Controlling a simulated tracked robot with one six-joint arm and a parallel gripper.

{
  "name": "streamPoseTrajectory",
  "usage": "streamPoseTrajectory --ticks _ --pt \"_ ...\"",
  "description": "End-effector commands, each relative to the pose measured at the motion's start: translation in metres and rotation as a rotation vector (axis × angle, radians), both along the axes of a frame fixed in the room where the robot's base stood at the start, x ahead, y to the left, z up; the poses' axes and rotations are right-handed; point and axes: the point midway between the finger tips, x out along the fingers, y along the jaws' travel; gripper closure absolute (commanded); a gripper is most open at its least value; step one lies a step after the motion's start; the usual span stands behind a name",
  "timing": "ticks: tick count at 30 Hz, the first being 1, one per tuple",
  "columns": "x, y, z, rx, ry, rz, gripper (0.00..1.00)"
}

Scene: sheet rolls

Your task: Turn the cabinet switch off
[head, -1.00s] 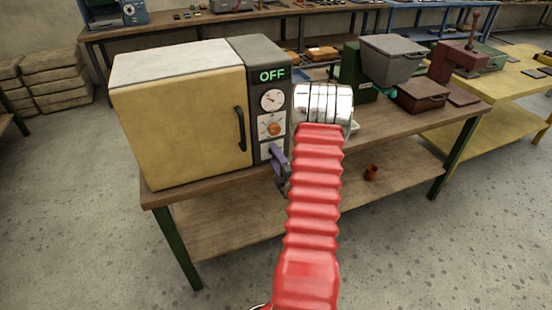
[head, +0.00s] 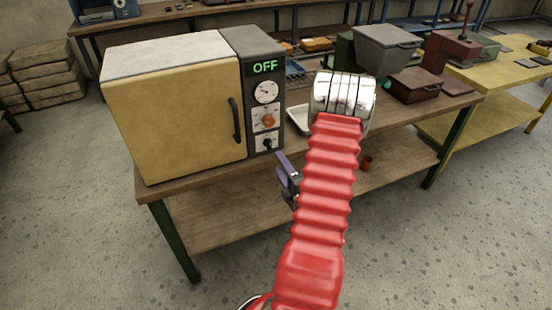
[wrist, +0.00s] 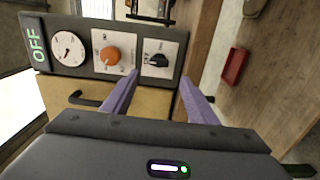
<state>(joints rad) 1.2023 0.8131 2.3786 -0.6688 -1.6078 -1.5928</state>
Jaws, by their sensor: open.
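The yellow cabinet (head: 175,110) with a dark control panel stands on the bench. Its display (head: 265,67) reads OFF in green. Below are a white gauge (head: 265,92), an orange knob (head: 268,121) and a black switch (head: 267,143) on a white plate. In the wrist view the black switch (wrist: 158,60) lies beyond the purple fingers, to the right of the orange knob (wrist: 111,56). My gripper (head: 284,164) is in front of the panel's lower right side, apart from the switch. In the wrist view its purple fingers (wrist: 160,88) are spread with nothing between them.
The cabinet's black door handle (head: 235,120) sticks out left of the panel. A pale tray (head: 299,118), a grey hopper (head: 385,50) and a dark red box (head: 413,84) stand on the bench to the right. Space before the panel is free.

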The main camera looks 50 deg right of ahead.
Motion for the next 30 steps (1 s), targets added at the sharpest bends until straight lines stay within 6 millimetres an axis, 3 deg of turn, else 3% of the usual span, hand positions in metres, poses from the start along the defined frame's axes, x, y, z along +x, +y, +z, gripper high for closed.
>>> streamPoseTrajectory --ticks 3,9,30 --pt "-0.018 0.010 0.000 0.003 0.001 -0.004 0.47" --pt "-0.034 0.020 -0.001 0.001 0.002 -0.001 0.47" --pt "-0.037 0.022 0.000 0.001 0.001 0.000 0.47"
